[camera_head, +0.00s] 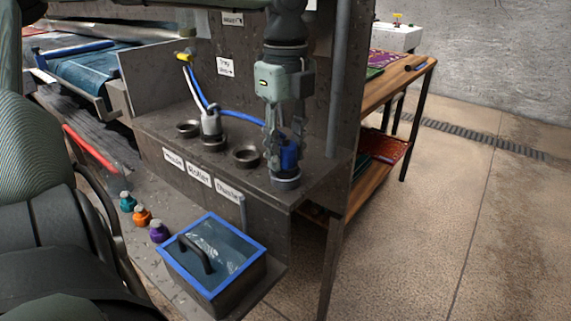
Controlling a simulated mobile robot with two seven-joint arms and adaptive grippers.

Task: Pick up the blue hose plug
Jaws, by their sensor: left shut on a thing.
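The blue hose plug (289,155) stands upright at the right end of the dark metal shelf, in or just above the rightmost round socket (286,182). A blue hose (240,116) runs towards it from the left. My left gripper (284,148) reaches down from above with its fingers on either side of the plug, shut on it. The fingers hide part of the plug, and I cannot tell whether its lower end is still seated in the socket. My right gripper is not in view.
A white plug (210,122) stands on the shelf near open sockets, including one (246,157) beside my gripper. Labels (199,174) line the shelf front. Below are a blue-rimmed box (214,252) and several coloured bottles (142,215). A post (337,80) and wooden rack (384,92) stand right.

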